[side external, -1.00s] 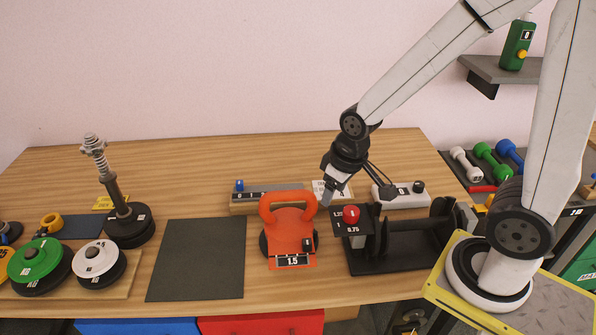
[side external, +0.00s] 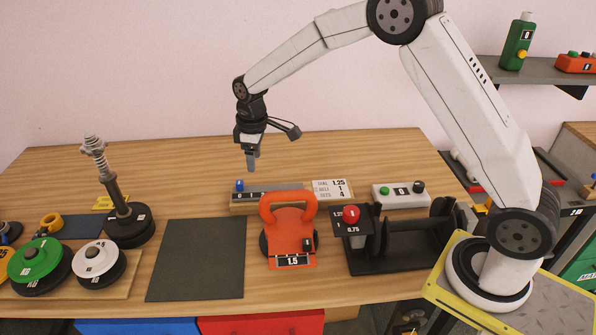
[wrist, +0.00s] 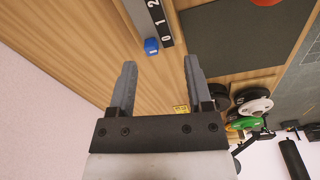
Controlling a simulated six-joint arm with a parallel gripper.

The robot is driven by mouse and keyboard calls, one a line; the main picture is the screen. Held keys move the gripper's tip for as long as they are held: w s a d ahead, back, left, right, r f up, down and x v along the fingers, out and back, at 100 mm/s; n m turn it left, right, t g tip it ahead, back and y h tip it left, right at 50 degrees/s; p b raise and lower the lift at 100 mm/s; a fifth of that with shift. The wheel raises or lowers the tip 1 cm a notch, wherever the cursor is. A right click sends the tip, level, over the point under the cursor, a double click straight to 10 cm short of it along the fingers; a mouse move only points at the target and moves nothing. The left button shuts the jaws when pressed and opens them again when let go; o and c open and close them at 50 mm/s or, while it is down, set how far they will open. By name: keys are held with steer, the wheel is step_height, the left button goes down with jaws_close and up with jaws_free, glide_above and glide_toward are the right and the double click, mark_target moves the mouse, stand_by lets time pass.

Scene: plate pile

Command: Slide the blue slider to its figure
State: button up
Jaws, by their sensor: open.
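In the wrist view the blue slider (wrist: 151,46) is beside the figure 0, with 1 and 2 further along the strip (wrist: 158,18). A white card (side external: 332,189) at the rail's right end shows 1.25, 1 and 4 in small print. My gripper (side external: 251,163) points down above the rail's left part, apart from the slider. In the wrist view my gripper (wrist: 160,65) is open and empty, with the slider just beyond its fingertips.
An orange kettlebell marked 1.5 (side external: 288,230) stands in front of the rail. A black stand (side external: 390,262) and a white box reading 0 (side external: 400,195) are to the right. A dark mat (side external: 197,260) lies clear. A spring post (side external: 112,190) rises at left.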

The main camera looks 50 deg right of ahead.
mark_target(239, 182)
steer(key=shift+w+a+f+n+g, duration=0.15)
steer(key=shift+w+f+n, duration=0.25)
steer(key=shift+w, duration=0.6)
steer(key=shift+w+a+f+n+g, duration=0.15)
steer(key=shift+w+f+n, duration=0.25)
steer(key=shift+w, duration=0.55)
steer(key=shift+w+a+f+n, duration=0.15)
steer(key=shift+w+f+n, duration=0.25)
steer(key=shift+w, duration=0.6)
steer(key=shift+f, duration=3.85)
jaws_close()
